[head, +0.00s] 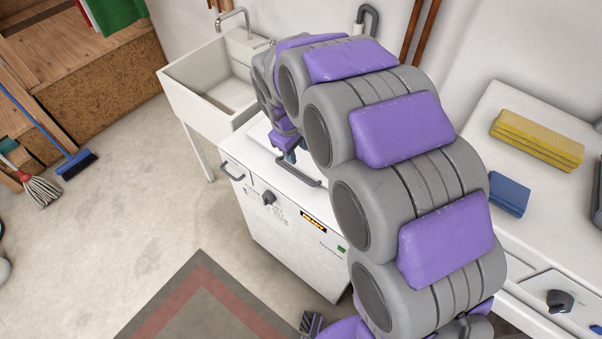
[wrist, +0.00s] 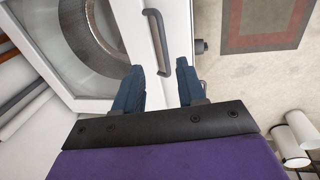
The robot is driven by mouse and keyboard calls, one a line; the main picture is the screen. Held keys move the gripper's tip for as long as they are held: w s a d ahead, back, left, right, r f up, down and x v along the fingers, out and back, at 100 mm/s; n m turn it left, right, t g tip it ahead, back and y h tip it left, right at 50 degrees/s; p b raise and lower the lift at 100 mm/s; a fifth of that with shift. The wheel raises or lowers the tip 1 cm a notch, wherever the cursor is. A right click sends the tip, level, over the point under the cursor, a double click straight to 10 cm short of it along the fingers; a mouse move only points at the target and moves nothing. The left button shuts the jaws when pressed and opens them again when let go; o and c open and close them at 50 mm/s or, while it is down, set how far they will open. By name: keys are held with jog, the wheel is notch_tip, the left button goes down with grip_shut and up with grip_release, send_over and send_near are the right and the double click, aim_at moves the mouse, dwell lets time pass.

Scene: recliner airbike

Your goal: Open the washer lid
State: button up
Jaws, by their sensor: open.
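The white washer (head: 285,222) stands below my arm in the head view, with a dark knob and a sign on its front. A grey bar handle (head: 301,173) lies along its top front edge. In the wrist view the handle (wrist: 156,40) is on a white strip beside the washer's round drum opening (wrist: 100,30). I cannot tell whether a clear lid covers the drum. My gripper (wrist: 158,68) is open, and the handle's near end shows between its blue fingertips. Contact is not clear. In the head view my arm hides much of the washer top.
A white sink (head: 212,90) stands behind the washer. A white counter (head: 520,225) at the right bears yellow (head: 537,138) and blue (head: 509,196) blocks. A bordered rug (head: 190,300) lies in front. A broom (head: 77,163) and mop (head: 42,190) are at the left. The floor between is clear.

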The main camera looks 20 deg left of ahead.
jog(key=b, duration=0.2)
send_over(301, 176)
jog(key=s+a, duration=0.1)
jog(key=a, duration=0.1)
jog(key=f, duration=1)
jog(key=shift+s+d+f, duration=0.1)
jog(key=shift+d+f, duration=0.1)
jog(key=shift+f, duration=0.2)
jog(key=d+f, duration=0.1)
jog(key=f, duration=0.1)
jog(key=shift+w+d+f+b, duration=0.3)
jog(key=shift+w+d+f, duration=0.05)
jog(key=shift+f, duration=0.05)
jog(key=shift+d+f, duration=0.2)
jog(key=shift+f, duration=0.05)
jog(key=shift+a+f, duration=0.15)
jog(key=shift+a, duration=0.6)
jog(key=shift+c, duration=0.7)
jog(key=shift+d, duration=0.55)
grip_shut()
jog(key=shift+a, duration=0.15)
